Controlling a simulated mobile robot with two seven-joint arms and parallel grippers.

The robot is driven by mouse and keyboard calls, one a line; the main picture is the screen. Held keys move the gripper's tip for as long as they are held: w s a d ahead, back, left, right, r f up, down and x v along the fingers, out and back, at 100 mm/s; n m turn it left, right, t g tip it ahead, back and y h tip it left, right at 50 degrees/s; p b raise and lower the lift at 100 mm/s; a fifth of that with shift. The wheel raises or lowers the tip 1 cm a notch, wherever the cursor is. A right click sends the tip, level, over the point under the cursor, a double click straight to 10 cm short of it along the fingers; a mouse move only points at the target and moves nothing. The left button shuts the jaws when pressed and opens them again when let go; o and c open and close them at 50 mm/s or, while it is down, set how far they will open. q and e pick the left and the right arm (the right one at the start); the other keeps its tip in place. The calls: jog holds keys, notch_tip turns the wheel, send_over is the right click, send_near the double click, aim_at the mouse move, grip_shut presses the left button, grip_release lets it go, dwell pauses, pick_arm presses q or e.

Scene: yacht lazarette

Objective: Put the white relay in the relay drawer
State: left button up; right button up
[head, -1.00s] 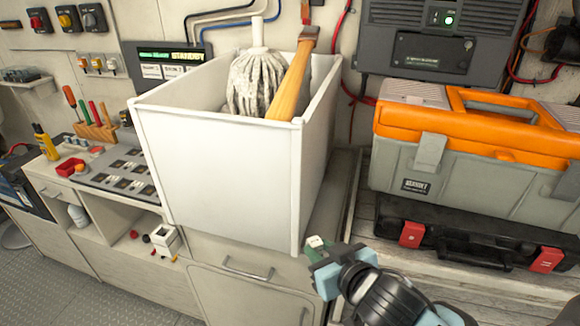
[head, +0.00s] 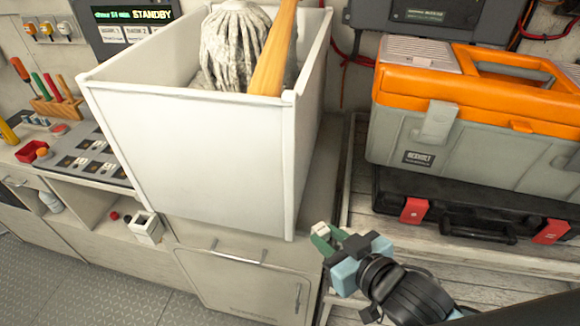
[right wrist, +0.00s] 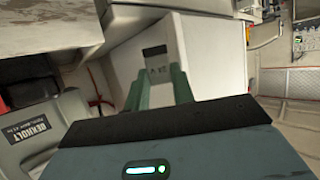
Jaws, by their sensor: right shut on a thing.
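My right gripper (head: 322,236) is in front of the bench, just right of the white bin's lower front corner. It is shut on the white relay (right wrist: 155,72), a small pale block with a dark patch, seen between the green fingers in the right wrist view. In the head view the relay is mostly hidden by the fingers. A front with a horizontal bar handle (head: 237,258) sits below the bin and looks shut; I cannot read a label saying it is the relay drawer. My left gripper is not in view.
A large white bin (head: 185,150) with a mop and a wooden handle stands on the bench. An orange and grey toolbox (head: 480,130) rests on a black case (head: 470,222) at right. A small white open box (head: 147,228) sits on a low shelf. The floor at lower left is clear.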

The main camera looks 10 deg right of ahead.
jog(key=w, duration=0.4)
jog(key=w+d, duration=0.1)
jog(key=w, duration=0.4)
jog(key=w+d+f, duration=0.1)
jog(key=w, duration=0.4)
jog(key=shift+d+f, duration=0.1)
jog(key=shift+d, duration=0.15)
jog(key=f, duration=0.2)
jog(key=shift+w+f+p, duration=0.35)
jog(key=shift+f, duration=0.4)
jog(key=shift+f, duration=0.1)
jog(key=shift+f, duration=0.1)
jog(key=o, duration=1)
jog(key=shift+c, duration=0.2)
